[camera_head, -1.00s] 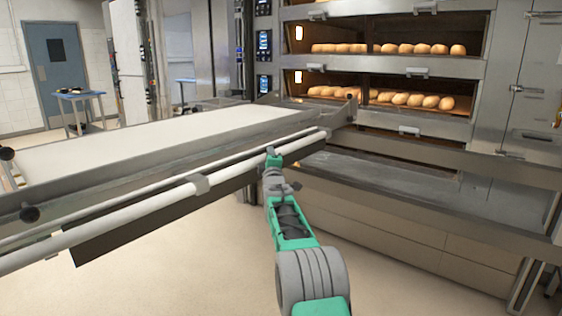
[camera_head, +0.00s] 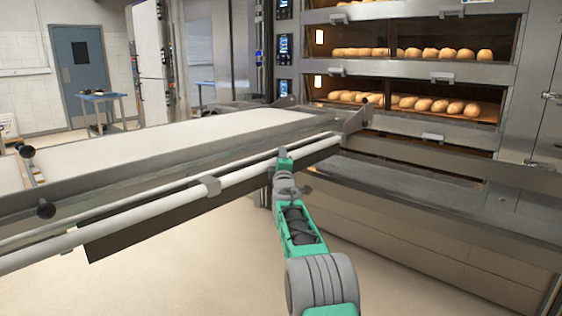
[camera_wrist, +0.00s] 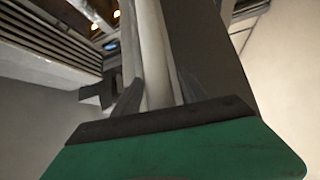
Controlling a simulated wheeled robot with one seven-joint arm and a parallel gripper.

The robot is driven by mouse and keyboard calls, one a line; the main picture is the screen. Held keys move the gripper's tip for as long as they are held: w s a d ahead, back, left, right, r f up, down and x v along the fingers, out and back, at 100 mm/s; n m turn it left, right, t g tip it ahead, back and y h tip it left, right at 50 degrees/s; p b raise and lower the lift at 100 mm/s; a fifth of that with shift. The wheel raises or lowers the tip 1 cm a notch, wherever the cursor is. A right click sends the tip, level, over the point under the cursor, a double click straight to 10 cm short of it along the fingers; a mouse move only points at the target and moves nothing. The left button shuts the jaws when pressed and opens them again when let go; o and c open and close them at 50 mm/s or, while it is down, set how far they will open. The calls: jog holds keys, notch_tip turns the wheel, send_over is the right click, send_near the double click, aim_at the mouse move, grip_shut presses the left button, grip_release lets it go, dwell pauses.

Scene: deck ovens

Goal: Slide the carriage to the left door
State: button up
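The carriage (camera_head: 75,178) is a long metal loader with a white belt (camera_head: 160,142) on top and a pale round rail (camera_head: 245,177) along its near side. It lies in front of the deck oven (camera_head: 420,150), its far right end close to the oven. The fingertips are partly hidden in the head view.
Bread loaves (camera_head: 430,104) sit on lit oven decks with handled doors (camera_head: 442,77). A grey metal ledge (camera_head: 400,180) runs below the decks. A blue table (camera_head: 100,97) and a blue room door (camera_head: 80,62) stand at the back left. Open floor (camera_head: 200,270) lies in front of the carriage.

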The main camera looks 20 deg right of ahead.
jog(key=shift+d, duration=0.1)
jog(key=v, duration=0.7)
jog(key=shift+s, duration=0.4)
jog(key=s+a+r+m+g+y+p, duration=0.2)
jog(key=s+a+r+g+p, duration=0.1)
jog(key=s+a+p, duration=0.3)
jog(key=s+a+r+m+g+y+p, duration=0.2)
jog(key=s+a+r+m+p, duration=0.15)
jog(key=s+a+p, duration=0.35)
jog(key=s+a+f+m+g+y+p, duration=0.1)
jog(key=s+a+m+g+p, duration=0.1)
jog(key=s, duration=0.8)
jog(key=s+a+f+m+g+y+p, duration=0.1)
jog(key=s+a+g+p, duration=0.3)
jog(key=s, duration=0.7)
jog(key=s+a+f+m+g+y+p, duration=0.1)
jog(key=s+a+m+g+p, duration=0.2)
jog(key=s, duration=0.7)
jog(key=a+g+p, duration=0.1)
jog(key=a+p, duration=0.1)
jog(key=p, duration=0.1)
jog(key=shift+s+a+f+p, duration=0.2)
jog(key=shift+a+p, duration=0.15)
jog(key=shift+p, duration=0.05)
